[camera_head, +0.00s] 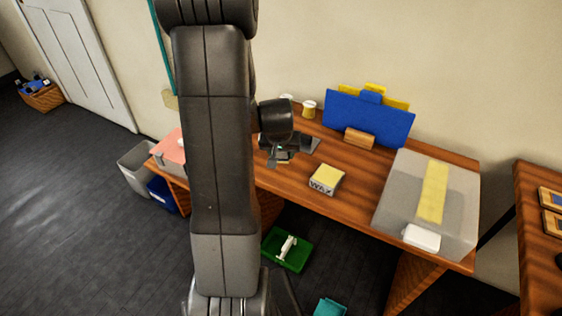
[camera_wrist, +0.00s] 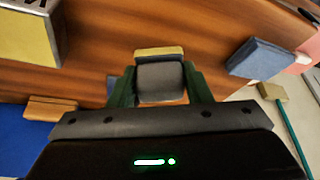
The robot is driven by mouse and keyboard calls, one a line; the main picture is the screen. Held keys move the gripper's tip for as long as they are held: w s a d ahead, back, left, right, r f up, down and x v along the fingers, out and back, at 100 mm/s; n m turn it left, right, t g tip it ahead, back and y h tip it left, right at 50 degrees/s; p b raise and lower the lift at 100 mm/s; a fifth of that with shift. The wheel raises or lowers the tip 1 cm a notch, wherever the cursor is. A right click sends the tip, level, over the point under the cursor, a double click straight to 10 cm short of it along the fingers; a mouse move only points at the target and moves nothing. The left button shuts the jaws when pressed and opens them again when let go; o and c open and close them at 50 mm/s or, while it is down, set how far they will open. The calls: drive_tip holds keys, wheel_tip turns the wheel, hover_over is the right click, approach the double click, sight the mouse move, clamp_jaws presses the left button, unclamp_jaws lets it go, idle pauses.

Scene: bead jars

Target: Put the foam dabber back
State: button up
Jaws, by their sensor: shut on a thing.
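My gripper (camera_wrist: 161,84) is shut on a small dark grey block with a tan far edge, which looks like the foam dabber (camera_wrist: 160,76); it sits between the two green fingers in the wrist view. In the head view my gripper (camera_head: 280,158) is over the back-left part of the wooden desk (camera_head: 300,183), beside a dark flat thing (camera_head: 304,145). The held block is too small there to make out clearly. I cannot tell whether it touches the desk. My arm hides part of the desk's left side.
A yellow-topped WAX box (camera_head: 326,180) stands right of my gripper. Behind are a blue panel (camera_head: 366,120) with a wooden block and pale cups (camera_head: 309,109). A large grey box (camera_head: 400,190) fills the right end. A blue-grey block (camera_wrist: 258,57) shows in the wrist view.

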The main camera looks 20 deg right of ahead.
sight(281, 156)
drive_tip(key=shift+f+b, duration=0.3)
drive_tip(key=shift+f, duration=1.45)
drive_tip(key=shift+f, duration=0.1)
drive_tip(key=o, duration=1.1)
drive_tip(key=shift+r, duration=0.25)
drive_tip(key=p+v, duration=0.1)
drive_tip(key=v, duration=1)
drive_tip(key=shift+s+r, duration=0.1)
drive_tip(key=shift+r, duration=0.3)
